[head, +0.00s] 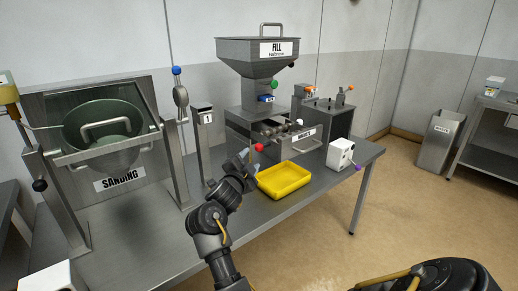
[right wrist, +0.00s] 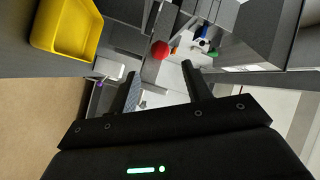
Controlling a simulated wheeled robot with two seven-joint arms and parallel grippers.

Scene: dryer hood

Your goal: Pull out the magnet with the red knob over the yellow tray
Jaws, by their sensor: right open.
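The magnet behind the knob cannot be made out clearly. My right gripper (head: 249,158) is close to the knob, on its left side. In the right wrist view the open gripper (right wrist: 160,70) has the red knob (right wrist: 160,50) in line with the gap, just beyond the fingertips, with nothing held. The yellow tray (right wrist: 62,30) lies at upper left there. My left gripper is not in view.
The FILL hopper machine (head: 258,60) stands behind the knob. A white box with a purple knob (head: 341,154) is right of the tray. The sanding unit (head: 105,130) is at left, beside a post marked 1 (head: 205,140). The near bench top (head: 150,235) is clear.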

